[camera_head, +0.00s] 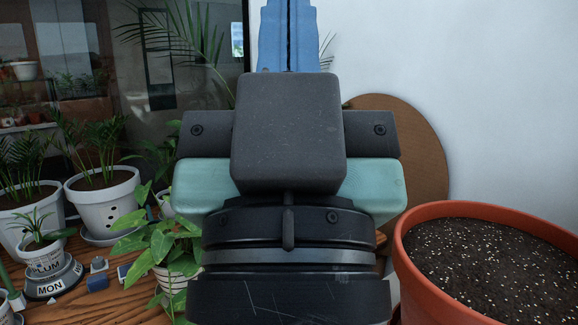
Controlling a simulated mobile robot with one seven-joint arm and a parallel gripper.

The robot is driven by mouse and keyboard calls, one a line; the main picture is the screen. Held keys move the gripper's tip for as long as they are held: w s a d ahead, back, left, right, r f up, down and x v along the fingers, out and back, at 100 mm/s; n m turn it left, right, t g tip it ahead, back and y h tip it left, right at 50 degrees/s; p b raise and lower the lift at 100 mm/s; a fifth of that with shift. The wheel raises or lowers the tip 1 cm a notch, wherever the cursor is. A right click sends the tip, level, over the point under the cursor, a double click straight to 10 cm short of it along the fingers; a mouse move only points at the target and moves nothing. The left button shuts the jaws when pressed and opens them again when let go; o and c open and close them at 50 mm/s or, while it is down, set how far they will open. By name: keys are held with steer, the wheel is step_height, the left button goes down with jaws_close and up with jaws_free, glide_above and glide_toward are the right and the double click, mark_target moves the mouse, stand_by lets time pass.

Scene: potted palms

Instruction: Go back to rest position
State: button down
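My gripper (289,36) is in the upper middle of the head view, seen from behind. Its two blue fingers point up and lie side by side with only a thin dark line between them, so it looks shut. The upper ends of the fingers are cut off by the top edge of the picture. I see nothing held between the visible parts. My dark grey and pale teal wrist fills the middle of the view and hides what is behind it.
A large terracotta pot (405,275) of dark soil stands close at the right. White potted palms (104,206) and a leafy plant (160,240) stand at the left on a wooden table (118,300). A round brown board (425,150) leans by the white wall. Small blue-grey blocks (97,282) lie at lower left.

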step_height(320, 180, up, 15)
steer(key=p, duration=1.2)
steer(key=shift+f, duration=0.15)
steer(key=shift+s+a+f, duration=0.1)
